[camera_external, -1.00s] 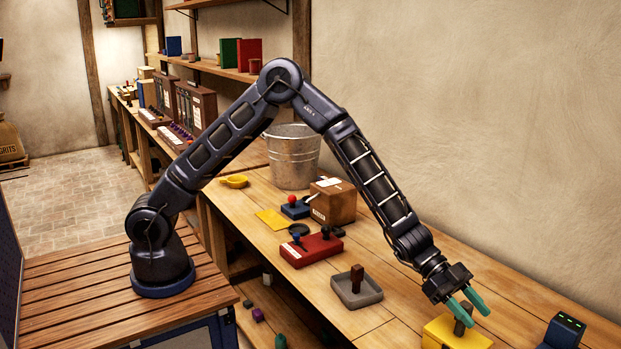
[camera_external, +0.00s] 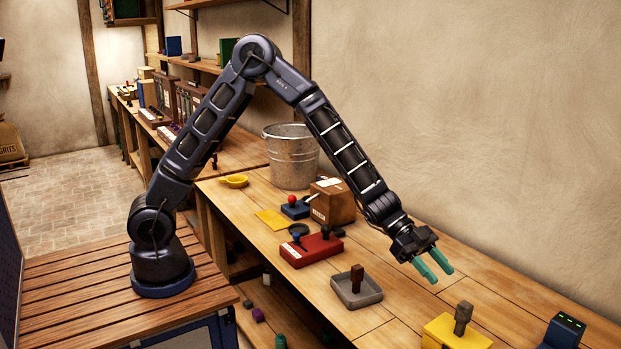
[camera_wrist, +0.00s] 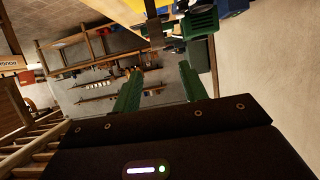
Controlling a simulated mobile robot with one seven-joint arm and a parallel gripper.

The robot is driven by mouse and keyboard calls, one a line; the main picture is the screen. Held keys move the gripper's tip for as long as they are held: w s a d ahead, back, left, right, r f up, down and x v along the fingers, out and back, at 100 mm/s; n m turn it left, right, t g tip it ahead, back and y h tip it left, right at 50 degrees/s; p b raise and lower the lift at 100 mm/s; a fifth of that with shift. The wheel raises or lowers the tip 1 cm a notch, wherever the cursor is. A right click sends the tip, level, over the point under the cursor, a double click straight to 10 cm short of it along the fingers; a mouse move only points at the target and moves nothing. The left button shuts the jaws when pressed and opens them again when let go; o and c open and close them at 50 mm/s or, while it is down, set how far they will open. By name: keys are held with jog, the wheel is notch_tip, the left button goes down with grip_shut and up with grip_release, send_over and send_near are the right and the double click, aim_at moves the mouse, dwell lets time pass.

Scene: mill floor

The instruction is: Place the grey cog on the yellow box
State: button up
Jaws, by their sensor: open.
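The yellow box (camera_external: 446,336) is on the bench at the lower right of the external view, cut by the picture's bottom edge. A grey upright piece (camera_external: 463,317) with a wider top stands on it. It may be the grey cog; no teeth can be made out. My gripper (camera_external: 442,274) is open and empty, above the bench, up and left of the grey piece and apart from it. In the wrist view my gripper (camera_wrist: 158,72) shows two green fingers well apart with nothing between their tips.
A grey tray (camera_external: 342,291) with a brown upright block (camera_external: 357,279) lies left of my gripper. A blue device (camera_external: 562,333) stands at far right.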

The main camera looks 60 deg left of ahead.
jog(key=w+a+r+n+t+y, duration=0.2)
jog(key=w+a+r+t, duration=0.15)
jog(key=a, duration=0.55)
jog(key=w+a+r+n+t+y, duration=0.25)
jog(key=w+a+r, duration=0.25)
jog(key=a, duration=0.3)
jog(key=s+a+r+n+t+y, duration=0.2)
jog(key=a+r+n+y, duration=0.15)
jog(key=a, duration=0.75)
jog(key=s+a+r+n+t+y, duration=0.1)
jog(key=a+r+n+y, duration=0.2)
jog(key=a, duration=0.9)
jog(key=s+a+r+n+g+y, duration=0.1)
jog(key=s+a+r+n+y, duration=0.25)
jog(key=s+a, duration=0.95)
jog(key=s+a+n+g, duration=0.1)
jog(key=s+a, duration=0.1)
jog(key=s, duration=0.4)
jog(key=s+a+n+g, duration=0.1)
jog(key=s+a, duration=0.2)
jog(key=s, duration=0.2)
jog(key=s+a+f+n+g+h, duration=0.1)
jog(key=s+a, duration=0.1)
jog(key=s, duration=0.4)
jog(key=shift+s+a, duration=0.25)
jog(key=shift+s, duration=0.05)
jog(key=shift+n, duration=0.25)
